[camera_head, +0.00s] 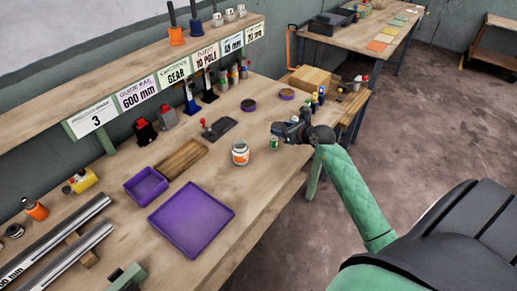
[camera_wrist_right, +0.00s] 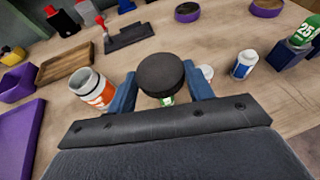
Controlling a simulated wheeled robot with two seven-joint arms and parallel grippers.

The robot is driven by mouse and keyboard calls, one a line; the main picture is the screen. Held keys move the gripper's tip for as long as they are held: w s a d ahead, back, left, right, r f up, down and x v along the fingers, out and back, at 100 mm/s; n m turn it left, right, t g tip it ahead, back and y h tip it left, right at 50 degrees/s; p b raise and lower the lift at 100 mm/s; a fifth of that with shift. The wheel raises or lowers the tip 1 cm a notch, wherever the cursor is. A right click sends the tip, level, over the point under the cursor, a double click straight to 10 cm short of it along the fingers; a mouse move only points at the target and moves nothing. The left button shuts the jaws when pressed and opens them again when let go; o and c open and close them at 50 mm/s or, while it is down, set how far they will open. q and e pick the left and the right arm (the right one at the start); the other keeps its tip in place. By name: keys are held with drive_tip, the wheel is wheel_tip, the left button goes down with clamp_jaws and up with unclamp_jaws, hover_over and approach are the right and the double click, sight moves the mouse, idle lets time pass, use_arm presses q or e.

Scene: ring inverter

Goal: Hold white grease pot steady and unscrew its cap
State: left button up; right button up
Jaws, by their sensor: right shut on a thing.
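The white pot with an orange label (camera_head: 240,154) stands upright on the workbench, left of my right gripper (camera_head: 286,133). It also shows in the right wrist view (camera_wrist_right: 92,90), just outside the left finger; its top looks pale grey, and I cannot tell whether a cap is on it. My right gripper (camera_wrist_right: 160,88) is shut on a round black-topped container (camera_wrist_right: 160,72). A bit of its green and white side shows below the black top. A small green can shape (camera_head: 274,143) shows under the gripper in the head view.
A small white and blue bottle (camera_wrist_right: 244,64) stands to the right. A purple tray (camera_head: 192,218), a purple bin (camera_head: 146,185) and a wooden tray (camera_head: 181,159) lie left of the pot. Bare bench lies around the pot.

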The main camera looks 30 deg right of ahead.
drive_tip(key=b, duration=0.2)
hover_over(261, 154)
wheel_tip(261, 154, down, 5)
drive_tip(key=shift+a+f, duration=0.1)
drive_tip(key=shift+f, duration=0.45)
wheel_tip(261, 154, down, 3)
drive_tip(key=b, duration=0.2)
drive_tip(key=shift+b, duration=0.35)
use_arm(q)
drive_tip(key=w+d+r, duration=0.1)
drive_tip(key=r, duration=0.6)
drive_tip(key=w+d+r, duration=0.2)
drive_tip(key=r, duration=0.5)
drive_tip(key=shift+w+r, duration=0.25)
drive_tip(key=shift+r, duration=0.15)
drive_tip(key=shift+s+r+g+h, duration=0.1)
drive_tip(key=shift+r+g+h, duration=0.15)
drive_tip(key=shift+g+h, duration=0.05)
use_arm(e)
drive_tip(key=shift+f, duration=0.4)
use_arm(q)
drive_tip(key=shift+w+d+r, duration=0.15)
drive_tip(key=shift+w+r, duration=0.15)
drive_tip(key=shift+r, duration=0.3)
use_arm(e)
drive_tip(key=shift+f, duration=0.25)
use_arm(q)
drive_tip(key=shift+r, duration=0.1)
